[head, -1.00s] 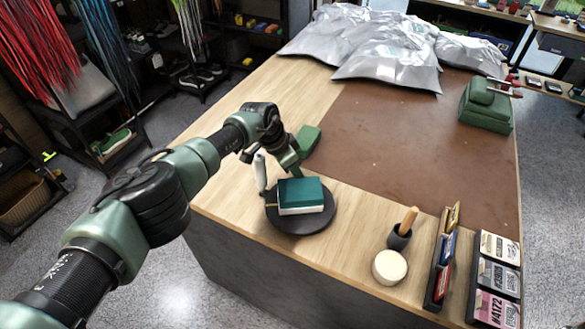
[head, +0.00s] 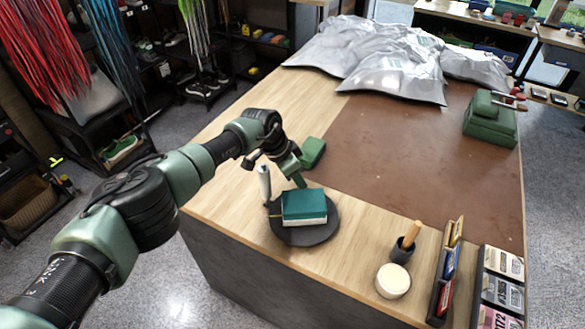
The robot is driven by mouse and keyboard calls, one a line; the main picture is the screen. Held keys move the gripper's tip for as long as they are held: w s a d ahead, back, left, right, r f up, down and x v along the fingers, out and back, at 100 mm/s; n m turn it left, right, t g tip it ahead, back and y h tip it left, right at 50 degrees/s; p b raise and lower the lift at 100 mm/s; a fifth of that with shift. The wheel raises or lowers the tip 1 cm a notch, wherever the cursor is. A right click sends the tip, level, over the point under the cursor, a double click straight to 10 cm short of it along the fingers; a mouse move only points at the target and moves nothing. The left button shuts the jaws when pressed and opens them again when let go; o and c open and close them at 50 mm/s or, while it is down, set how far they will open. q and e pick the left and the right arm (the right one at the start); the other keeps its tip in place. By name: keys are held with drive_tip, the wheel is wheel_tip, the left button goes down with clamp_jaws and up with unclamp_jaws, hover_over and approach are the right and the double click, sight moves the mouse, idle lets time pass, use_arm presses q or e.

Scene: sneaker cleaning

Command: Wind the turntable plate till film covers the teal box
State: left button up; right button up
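The teal box (head: 304,204), with a pale lower part, lies on the dark round turntable plate (head: 318,236) near the table's front edge. Its teal top looks bare; I cannot make out clear film on it. A white upright roll (head: 264,183), perhaps the film, stands at the plate's left edge. My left gripper (head: 299,182) reaches down just behind the box, at the plate's back edge. Its fingers are too small and dark to tell open from shut, and I cannot tell whether it touches the plate. My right gripper is out of view.
Silver bags (head: 400,65) fill the table's back. A wooden-handled tool in a dark cup (head: 403,248), a round white tub (head: 392,281) and card racks (head: 500,290) stand at right. The brown mat (head: 410,150) is largely clear.

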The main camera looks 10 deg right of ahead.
use_arm(q)
drive_tip(key=shift+b+v, duration=0.35)
drive_tip(key=shift+v, duration=2.55)
